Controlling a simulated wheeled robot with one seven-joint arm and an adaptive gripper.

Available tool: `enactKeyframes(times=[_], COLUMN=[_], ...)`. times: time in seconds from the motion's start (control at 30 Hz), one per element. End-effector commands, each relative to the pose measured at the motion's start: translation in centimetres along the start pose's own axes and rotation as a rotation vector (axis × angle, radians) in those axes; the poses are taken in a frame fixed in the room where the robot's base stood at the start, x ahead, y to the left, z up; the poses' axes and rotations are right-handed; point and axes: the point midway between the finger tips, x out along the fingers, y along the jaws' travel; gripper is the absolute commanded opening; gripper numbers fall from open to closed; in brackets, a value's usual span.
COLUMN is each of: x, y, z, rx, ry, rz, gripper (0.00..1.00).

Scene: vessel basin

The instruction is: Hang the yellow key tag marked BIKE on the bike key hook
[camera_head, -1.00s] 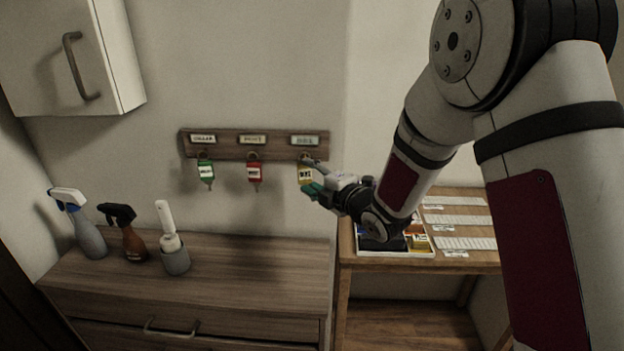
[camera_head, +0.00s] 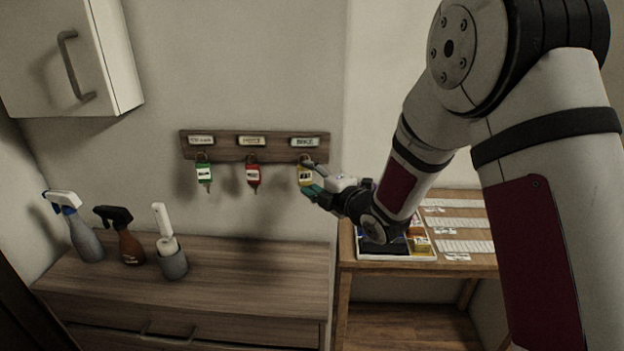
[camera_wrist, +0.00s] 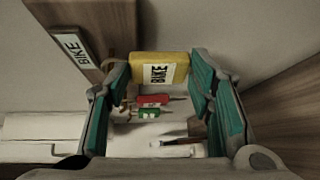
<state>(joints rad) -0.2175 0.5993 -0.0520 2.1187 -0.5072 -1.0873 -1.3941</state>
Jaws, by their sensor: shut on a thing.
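The yellow key tag (camera_head: 305,176) is at the right end of the key board (camera_head: 229,150), just under the BIKE label (camera_head: 305,142). In the wrist view the tag (camera_wrist: 160,72) sits between my fingertips, with BIKE readable on its white face. My gripper (camera_head: 309,186) is shut on it, reaching in from the right. A ring shows at the tag's top, close to the hook under the BIKE label. I cannot tell whether the ring is around the hook or only in front of it. The wrist view shows the BIKE label (camera_wrist: 76,49) on the board.
A green tag (camera_head: 204,173) and a red tag (camera_head: 253,174) hang on the other hooks to the left. Spray bottles (camera_head: 84,230) and a brush in a holder (camera_head: 172,262) stand on the cabinet below. A tray (camera_head: 395,257) is on the right-hand table.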

Motion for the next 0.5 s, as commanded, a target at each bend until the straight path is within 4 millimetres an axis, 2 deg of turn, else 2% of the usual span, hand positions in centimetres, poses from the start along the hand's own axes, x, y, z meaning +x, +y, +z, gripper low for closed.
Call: enactKeyframes(times=[0.03, 0.1, 0.13, 0.5], x=[0.00, -0.01, -0.01, 0.00], y=[-0.01, 0.00, 0.01, 0.10], z=[0.00, 0.00, 0.00, 0.00], rx=[0.000, 0.000, 0.000, 0.000], ry=[0.000, 0.000, 0.000, 0.000], rz=[0.000, 0.000, 0.000, 0.002], gripper=[0.53, 0.68, 0.72, 0.72])
